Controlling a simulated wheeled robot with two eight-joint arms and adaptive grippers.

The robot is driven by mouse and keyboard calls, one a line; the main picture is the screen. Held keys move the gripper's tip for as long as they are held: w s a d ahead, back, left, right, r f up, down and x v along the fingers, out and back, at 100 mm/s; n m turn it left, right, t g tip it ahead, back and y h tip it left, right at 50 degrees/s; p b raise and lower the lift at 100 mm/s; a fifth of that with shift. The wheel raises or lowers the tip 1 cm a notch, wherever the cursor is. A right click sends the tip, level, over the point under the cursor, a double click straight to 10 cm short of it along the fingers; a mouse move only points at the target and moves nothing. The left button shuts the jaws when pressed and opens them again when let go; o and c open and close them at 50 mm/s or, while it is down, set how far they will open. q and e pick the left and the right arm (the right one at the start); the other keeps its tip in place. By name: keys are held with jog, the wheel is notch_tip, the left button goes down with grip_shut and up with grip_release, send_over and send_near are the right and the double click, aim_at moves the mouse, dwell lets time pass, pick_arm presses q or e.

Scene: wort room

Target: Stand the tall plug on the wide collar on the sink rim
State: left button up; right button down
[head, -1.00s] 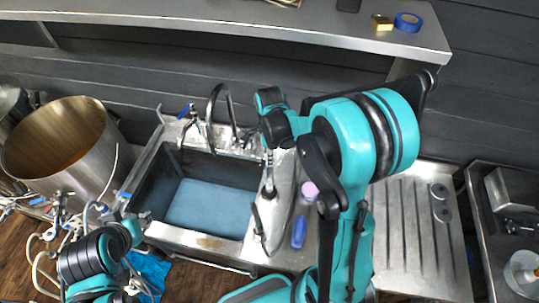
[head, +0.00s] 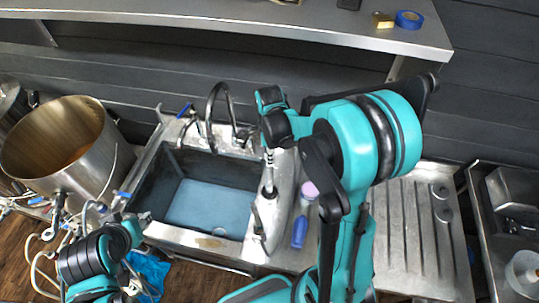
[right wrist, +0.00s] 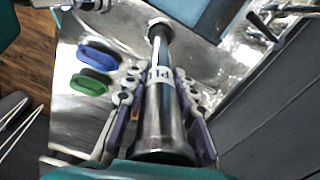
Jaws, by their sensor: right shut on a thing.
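In the head view the slim plug (head: 269,172) shows below my right wrist, over the rim right of the basin.
The sink rim (head: 195,238) surrounds a basin (head: 205,205) with a blue bottom. A faucet (head: 222,95) stands behind it. Blue (right wrist: 98,55) and green (right wrist: 88,84) oval items show in the wrist view.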

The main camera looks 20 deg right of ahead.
jog(key=shift+f+b, duration=2.1)
jog(key=shift+b, duration=0.05)
dwell(2.4)
jog(key=c, duration=1.2)
grip_release()
jog(key=shift+o, duration=0.2)
